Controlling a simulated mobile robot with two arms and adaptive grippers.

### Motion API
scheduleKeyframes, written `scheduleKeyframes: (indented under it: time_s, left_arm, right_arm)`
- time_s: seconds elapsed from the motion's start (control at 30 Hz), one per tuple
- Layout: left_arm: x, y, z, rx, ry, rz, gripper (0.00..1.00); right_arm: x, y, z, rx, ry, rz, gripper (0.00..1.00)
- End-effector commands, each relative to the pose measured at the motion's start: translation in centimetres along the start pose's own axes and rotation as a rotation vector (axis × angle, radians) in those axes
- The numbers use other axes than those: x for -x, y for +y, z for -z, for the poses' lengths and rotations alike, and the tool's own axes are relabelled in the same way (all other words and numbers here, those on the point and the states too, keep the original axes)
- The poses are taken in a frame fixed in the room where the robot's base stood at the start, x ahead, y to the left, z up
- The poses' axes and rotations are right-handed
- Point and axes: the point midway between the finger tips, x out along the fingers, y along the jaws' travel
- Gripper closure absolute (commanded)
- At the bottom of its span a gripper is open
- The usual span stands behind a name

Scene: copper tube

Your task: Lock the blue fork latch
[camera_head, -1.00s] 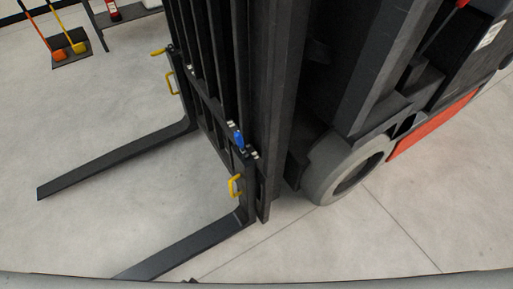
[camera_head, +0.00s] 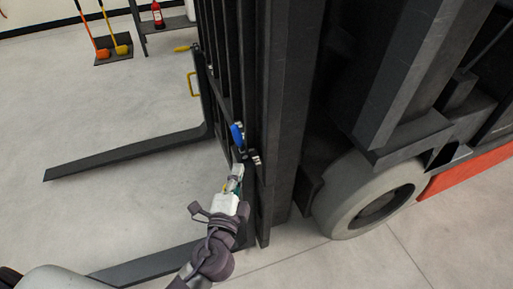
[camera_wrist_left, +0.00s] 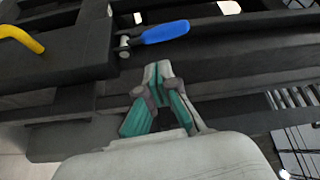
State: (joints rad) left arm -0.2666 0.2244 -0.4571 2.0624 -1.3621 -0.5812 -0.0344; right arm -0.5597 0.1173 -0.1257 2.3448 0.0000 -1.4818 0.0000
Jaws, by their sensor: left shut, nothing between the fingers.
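The blue fork latch (camera_head: 237,134) sits on the forklift's carriage, above the near fork. In the left wrist view the latch's blue handle (camera_wrist_left: 165,32) points right from a metal pivot on the dark bar. My left gripper (camera_head: 238,170) is just below the latch in the head view, apart from it. In the left wrist view its fingers (camera_wrist_left: 157,68) are shut with nothing between them, their tips short of the handle and a little below it. My right gripper is not in view.
The far fork (camera_head: 130,155) and near fork (camera_head: 150,264) reach out left over the floor. Yellow handles stand on the carriage, one at the far fork (camera_head: 193,84), one at the left wrist view's edge (camera_wrist_left: 20,38). The mast (camera_head: 275,130) and wheel (camera_head: 370,195) block the right.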

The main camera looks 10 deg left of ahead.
Motion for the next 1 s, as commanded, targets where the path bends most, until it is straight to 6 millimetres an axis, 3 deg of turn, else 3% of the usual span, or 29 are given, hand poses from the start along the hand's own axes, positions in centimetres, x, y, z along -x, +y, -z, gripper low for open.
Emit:
scheduleKeyframes:
  time_s: [0.17,0.53,1.0]
  left_arm:
    - [0.1,-1.2,0.2,-0.009,0.002,0.036,1.00]
    - [-0.4,-1.3,0.2,-0.009,0.002,0.035,1.00]
    - [-8.1,-1.5,0.2,-0.009,0.001,0.035,1.00]
  right_arm:
    - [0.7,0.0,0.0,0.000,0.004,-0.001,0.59]
    - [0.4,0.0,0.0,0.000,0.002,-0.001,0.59]
    - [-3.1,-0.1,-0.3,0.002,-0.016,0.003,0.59]
